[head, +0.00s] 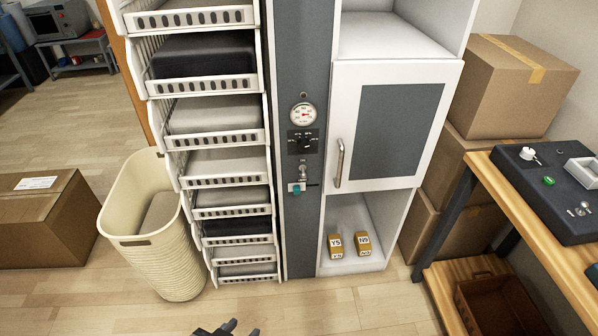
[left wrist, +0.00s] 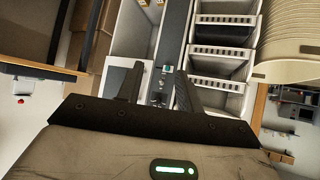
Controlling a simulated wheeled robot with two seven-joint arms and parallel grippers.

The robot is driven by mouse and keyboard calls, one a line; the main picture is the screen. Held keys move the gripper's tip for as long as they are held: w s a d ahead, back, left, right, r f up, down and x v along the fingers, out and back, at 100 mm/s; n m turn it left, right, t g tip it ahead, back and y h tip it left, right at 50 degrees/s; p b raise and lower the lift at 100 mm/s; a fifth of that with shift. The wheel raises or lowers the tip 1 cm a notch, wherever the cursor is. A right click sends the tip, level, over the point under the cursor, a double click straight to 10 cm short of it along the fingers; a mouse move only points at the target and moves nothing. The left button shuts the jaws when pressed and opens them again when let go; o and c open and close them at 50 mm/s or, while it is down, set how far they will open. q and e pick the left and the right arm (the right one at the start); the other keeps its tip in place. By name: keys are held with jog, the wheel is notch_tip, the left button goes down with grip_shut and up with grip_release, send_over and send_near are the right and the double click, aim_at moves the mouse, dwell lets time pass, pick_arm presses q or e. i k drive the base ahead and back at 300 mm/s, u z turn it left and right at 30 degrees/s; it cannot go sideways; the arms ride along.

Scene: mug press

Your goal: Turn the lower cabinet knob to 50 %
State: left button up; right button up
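A black round knob (head: 303,141) with white marks around it is on the grey cabinet panel (head: 301,230), below a white dial gauge (head: 303,115). The pointer setting is too small to read surely. My left gripper (head: 228,330) shows only as dark tips at the bottom edge of the head view, well below and apart from the knob. In the left wrist view its two fingers (left wrist: 159,70) are spread with nothing between them, and the panel (left wrist: 174,38) lies beyond, upside down. My right gripper is in neither view.
Below the knob are a toggle switch (head: 303,173) and a teal button (head: 295,188). Left is a rack of bins (head: 225,182) and a cream basket (head: 160,250). Right are a handled cabinet door (head: 362,165), two yellow blocks and a wooden bench (head: 520,215). Floor in front is clear.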

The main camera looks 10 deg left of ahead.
aim_at(303, 143)
jog(key=z, duration=0.15)
jog(key=k, duration=0.55)
jog(key=u, duration=1.3)
jog(key=i, duration=1.75)
jog(key=z, duration=0.8)
